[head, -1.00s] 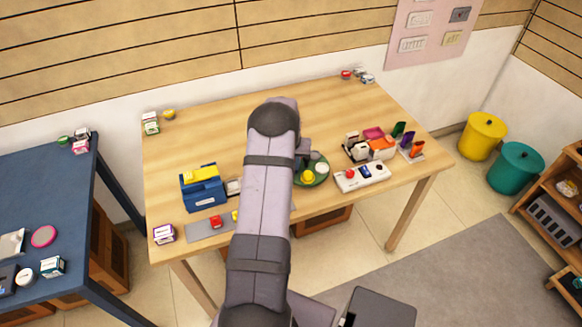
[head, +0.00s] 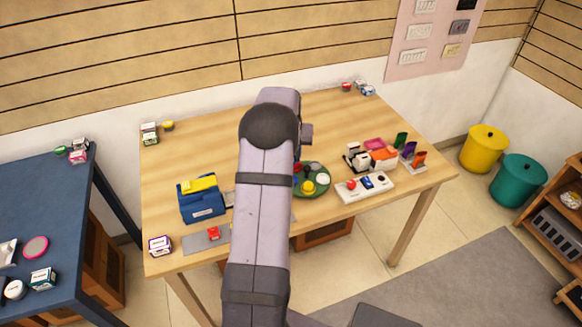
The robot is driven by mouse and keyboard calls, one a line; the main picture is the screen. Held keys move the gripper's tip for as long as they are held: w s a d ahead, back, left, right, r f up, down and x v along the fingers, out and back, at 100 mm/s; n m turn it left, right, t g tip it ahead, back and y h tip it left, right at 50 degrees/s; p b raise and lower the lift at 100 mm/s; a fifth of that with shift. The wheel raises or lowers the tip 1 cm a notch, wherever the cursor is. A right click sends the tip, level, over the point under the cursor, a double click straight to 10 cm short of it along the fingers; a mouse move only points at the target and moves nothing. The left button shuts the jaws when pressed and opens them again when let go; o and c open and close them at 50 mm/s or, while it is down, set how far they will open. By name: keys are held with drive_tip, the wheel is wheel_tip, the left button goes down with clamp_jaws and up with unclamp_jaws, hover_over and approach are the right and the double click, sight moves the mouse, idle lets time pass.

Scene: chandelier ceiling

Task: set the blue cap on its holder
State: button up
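A round green tray (head: 318,190) stands near the front middle of the wooden table, partly behind my arm. On it are a yellow cap-like piece (head: 308,187), a white one (head: 323,179) and a red one (head: 297,167). A small dark piece lies at its back; I cannot tell whether it is the blue cap. I cannot pick out the cap's holder for certain. My arm stretches over the table and covers its middle. A wrist part shows to the right of the arm, behind the tray; my gripper's fingers are hidden.
A blue box with a yellow top (head: 203,205) and a grey mat with a red piece (head: 213,232) are on the left. A white button panel (head: 365,187) and several small holders stand right of the tray. The table's back middle looks clear.

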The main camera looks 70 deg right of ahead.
drive_tip(key=shift+r, duration=0.6)
drive_tip(key=shift+w+a+r, duration=0.1)
drive_tip(key=shift+w+r, duration=0.1)
drive_tip(key=shift+r, duration=0.05)
drive_tip(key=w+a+f+n+p, duration=0.1)
drive_tip(key=w+a+n+p, duration=0.1)
drive_tip(key=w+a+p, duration=0.3)
drive_tip(key=w+a, duration=0.4)
drive_tip(key=w, duration=0.2)
drive_tip(key=shift+f+t, duration=0.35)
drive_tip(key=shift+t, duration=0.05)
drive_tip(key=shift+a, duration=0.1)
drive_tip(key=shift+f+b, duration=1.6)
drive_tip(key=shift+f, duration=0.9)
drive_tip(key=shift+f+b, duration=0.8)
drive_tip(key=shift+f, duration=0.3)
